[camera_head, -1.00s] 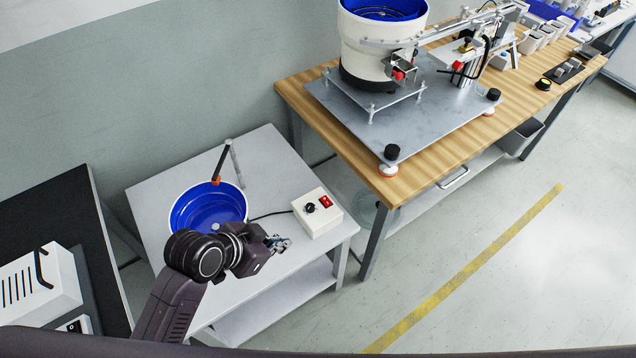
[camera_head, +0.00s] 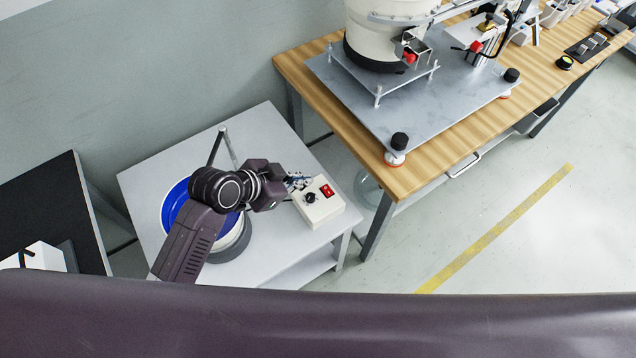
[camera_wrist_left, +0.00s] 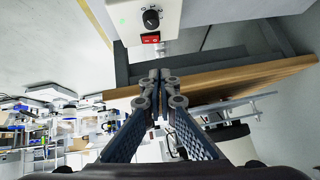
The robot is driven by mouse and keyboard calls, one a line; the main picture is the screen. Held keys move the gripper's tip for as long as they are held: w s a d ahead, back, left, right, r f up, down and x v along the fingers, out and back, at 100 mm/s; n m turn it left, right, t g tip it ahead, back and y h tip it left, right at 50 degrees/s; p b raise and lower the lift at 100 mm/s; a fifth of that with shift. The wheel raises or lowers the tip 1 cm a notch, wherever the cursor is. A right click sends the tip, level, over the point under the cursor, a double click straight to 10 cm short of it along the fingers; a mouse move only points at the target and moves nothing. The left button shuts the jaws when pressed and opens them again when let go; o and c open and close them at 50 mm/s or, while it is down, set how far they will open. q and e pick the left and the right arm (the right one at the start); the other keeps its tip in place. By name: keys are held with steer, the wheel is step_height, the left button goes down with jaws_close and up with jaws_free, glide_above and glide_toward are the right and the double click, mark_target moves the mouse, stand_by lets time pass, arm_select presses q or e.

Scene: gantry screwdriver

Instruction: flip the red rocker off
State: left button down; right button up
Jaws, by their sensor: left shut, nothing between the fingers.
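The red rocker (camera_head: 327,190) sits on the top face of a white control box (camera_head: 320,212), beside a black knob (camera_head: 310,198). My left gripper (camera_head: 299,182) is shut and empty, at the left edge of the box, with the knob and rocker to its right. In the left wrist view the rocker (camera_wrist_left: 150,38) shows below the knob (camera_wrist_left: 151,19), and my shut fingertips (camera_wrist_left: 160,82) point up toward it, apart from it in the picture. I cannot tell the exact gap or the rocker's tilt. My right gripper is out of view.
The box stands on a light grey table (camera_head: 270,128). A blue-lined bowl (camera_head: 173,203) with a rod beside it is partly hidden behind my left arm. A wooden bench (camera_head: 440,174) with a feeder on a metal plate (camera_head: 450,110) stands to the right.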

mark_target(324, 186)
arm_select(q)
steer(key=x, duration=0.5)
steer(key=shift+w+d, duration=0.1)
steer(key=x, duration=0.2)
steer(key=shift+w+d+f, duration=0.15)
steer(key=shift+d+f, duration=0.05)
steer(key=shift+f, duration=0.1)
steer(key=f, duration=0.2)
steer(key=shift+a+f, duration=0.25)
steer(key=shift+w+a+f, duration=0.1)
steer(key=shift+f, duration=0.5)
steer(key=shift+w+a+f+g+b, duration=0.2)
steer(key=shift+f+g+b, duration=0.2)
steer(key=shift+f+b, duration=0.15)
steer(key=shift+s+d+r, duration=0.1)
steer(key=shift+r, duration=0.05)
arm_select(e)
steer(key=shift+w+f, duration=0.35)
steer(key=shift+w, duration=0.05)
arm_select(q)
steer(key=shift+d, duration=0.1)
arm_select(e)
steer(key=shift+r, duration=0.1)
